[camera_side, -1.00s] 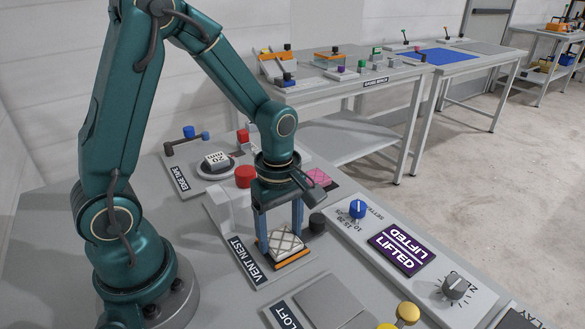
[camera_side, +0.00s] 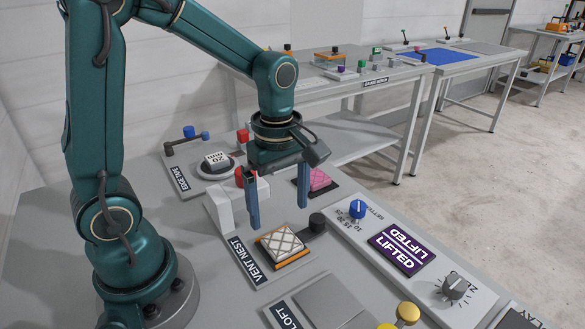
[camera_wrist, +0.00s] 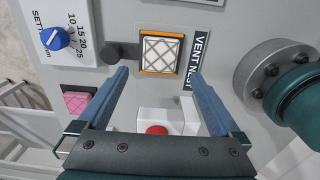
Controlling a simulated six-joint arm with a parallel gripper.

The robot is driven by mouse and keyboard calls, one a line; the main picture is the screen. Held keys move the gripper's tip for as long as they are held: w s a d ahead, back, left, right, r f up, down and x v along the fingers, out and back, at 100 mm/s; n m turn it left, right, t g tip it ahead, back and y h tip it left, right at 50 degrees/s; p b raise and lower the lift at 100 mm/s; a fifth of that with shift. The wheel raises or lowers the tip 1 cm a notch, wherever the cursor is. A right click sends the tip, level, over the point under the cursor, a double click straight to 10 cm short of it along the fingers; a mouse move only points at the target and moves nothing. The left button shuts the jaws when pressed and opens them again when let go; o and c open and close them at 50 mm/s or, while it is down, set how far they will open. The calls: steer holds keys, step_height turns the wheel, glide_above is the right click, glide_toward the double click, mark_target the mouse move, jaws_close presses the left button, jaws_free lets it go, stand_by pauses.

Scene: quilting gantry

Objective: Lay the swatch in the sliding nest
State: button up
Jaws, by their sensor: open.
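A white swatch (camera_side: 282,241) with a grey diamond quilting pattern lies flat in the orange-edged nest (camera_side: 291,261) beside the VENT NEST label. In the wrist view the swatch (camera_wrist: 161,53) sits squarely inside the orange frame (camera_wrist: 161,73), with orange showing around it. My gripper (camera_side: 278,214) is above and behind the nest, with its blue fingers spread wide. In the wrist view the gripper (camera_wrist: 159,72) has nothing between its fingers, and it is apart from the swatch.
A black knob (camera_side: 317,222) stands beside the nest. A white block with a red button (camera_side: 240,177) is behind it. A pink swatch (camera_side: 319,180) lies on a dark pad. A control panel with a blue dial (camera_side: 358,208) and a purple LIFTED sign (camera_side: 402,249) runs along the right.

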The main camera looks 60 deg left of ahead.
steer(key=s+d+r+m+t, duration=0.2)
steer(key=s+r+m+t, duration=0.3)
steer(key=m, duration=1.3)
step_height(320, 180, up, 2)
steer(key=shift+s+d+r+t, duration=0.2)
steer(key=shift+s+t, duration=0.1)
steer(key=shift+s, duration=0.8)
